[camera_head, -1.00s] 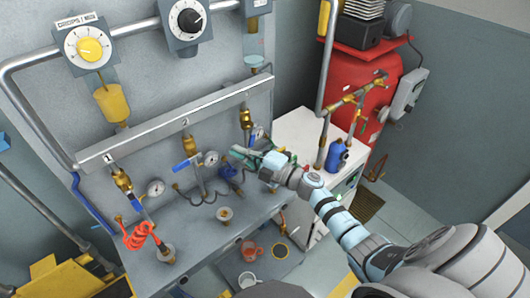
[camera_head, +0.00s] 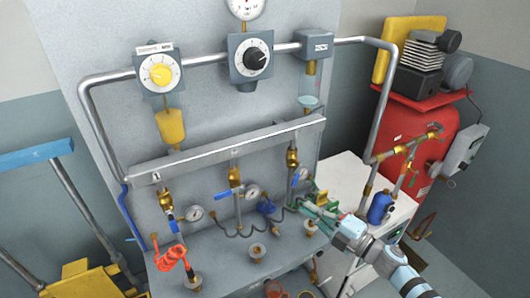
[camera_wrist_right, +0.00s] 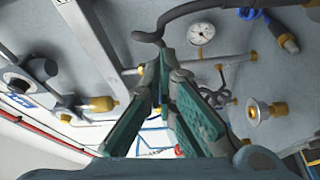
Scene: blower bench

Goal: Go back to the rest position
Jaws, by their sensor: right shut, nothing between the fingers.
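My right gripper (camera_head: 308,203) is at the right end of the grey bench, its arm coming in from the lower right. It is in front of the right-hand valve and its gauge (camera_head: 303,173). In the right wrist view its green-padded fingers (camera_wrist_right: 165,62) come together at the tips with nothing between them. A dark curved hose (camera_wrist_right: 190,14) passes close beyond the fingertips; I cannot tell whether they touch it. My left gripper is not in view.
A white cabinet (camera_head: 345,182), a blue bottle (camera_head: 380,207) and a red tank (camera_head: 410,135) stand at the right. A grey manifold bar (camera_head: 200,158) crosses the panel.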

